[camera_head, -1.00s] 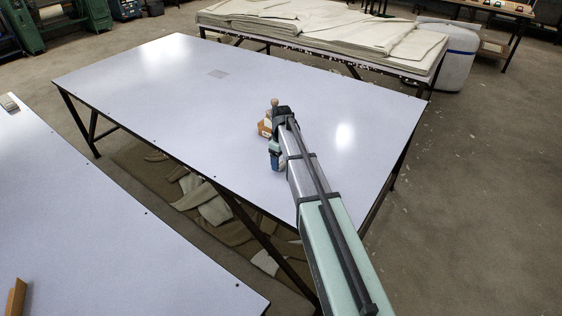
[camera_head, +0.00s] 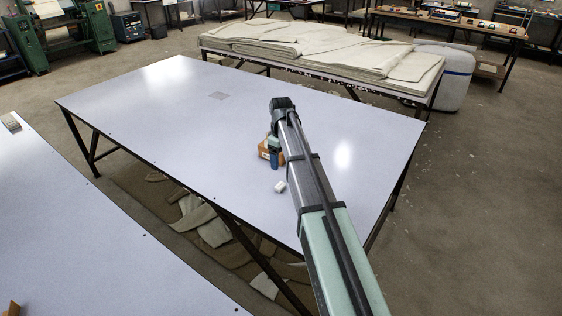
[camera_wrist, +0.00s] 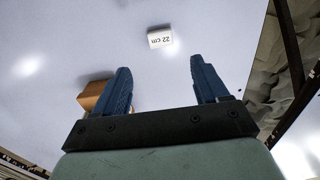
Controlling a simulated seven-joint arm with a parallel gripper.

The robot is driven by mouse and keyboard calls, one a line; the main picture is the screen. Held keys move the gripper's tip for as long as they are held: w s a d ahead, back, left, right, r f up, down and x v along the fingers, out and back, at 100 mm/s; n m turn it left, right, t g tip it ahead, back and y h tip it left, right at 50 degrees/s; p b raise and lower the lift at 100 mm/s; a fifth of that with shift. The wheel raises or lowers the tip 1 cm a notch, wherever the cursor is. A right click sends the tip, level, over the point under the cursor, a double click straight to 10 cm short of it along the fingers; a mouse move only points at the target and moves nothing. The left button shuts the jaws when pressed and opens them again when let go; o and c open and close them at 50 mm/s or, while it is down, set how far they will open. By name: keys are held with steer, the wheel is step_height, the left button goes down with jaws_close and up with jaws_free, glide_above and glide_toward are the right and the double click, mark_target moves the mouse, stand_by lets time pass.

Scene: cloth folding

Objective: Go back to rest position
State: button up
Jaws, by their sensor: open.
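My gripper (camera_wrist: 160,90) is open in the wrist view, with its two blue fingers apart and nothing between them. In the head view my arm reaches over the white table, and one blue finger (camera_head: 274,160) shows beside the arm. The block also shows in the head view (camera_head: 280,187). An orange-brown box (camera_head: 264,150) stands on the table by the gripper, partly hidden; in the wrist view it (camera_wrist: 93,95) is behind the left finger.
A second table (camera_head: 60,200) is at the front left. Piled cloth (camera_head: 330,48) covers a table behind. Cloth pieces (camera_head: 205,225) lie under the main table. Most of the main tabletop is clear.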

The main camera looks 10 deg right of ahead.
steer(key=shift+a, duration=0.1)
steer(key=s+a+f+t+y, duration=0.15)
steer(key=s+a+f, duration=0.3)
steer(key=a, duration=0.55)
steer(key=s+a+f+y, duration=0.2)
steer(key=s+a+f, duration=0.25)
steer(key=a, duration=0.55)
steer(key=s+a+f+t+y, duration=0.15)
steer(key=s+a+f, duration=0.35)
steer(key=a, duration=0.5)
steer(key=s+d+f+m+g+h, duration=0.1)
steer(key=s+d+f+m+g, duration=0.1)
steer(key=s+d+f, duration=0.8)
steer(key=s+d+f+m+g+h, duration=0.25)
steer(key=s+d+f, duration=0.45)
steer(key=f, duration=0.5)
steer(key=s+d+f+m+g, duration=0.1)
steer(key=s+d+f, duration=0.2)
steer(key=s+d, duration=0.2)
steer(key=s+d+f+m+g+h, duration=0.1)
steer(key=s+d+f+m+g, duration=0.1)
steer(key=s, duration=1)
steer(key=s+d+f+m+g, duration=0.1)
steer(key=s+d+f+g, duration=0.1)
steer(key=s+d, duration=0.5)
steer(key=shift+s+d+f, duration=0.3)
steer(key=shift+s+f, duration=0.6)
steer(key=shift+s, duration=0.15)
steer(key=shift+m, duration=0.25)
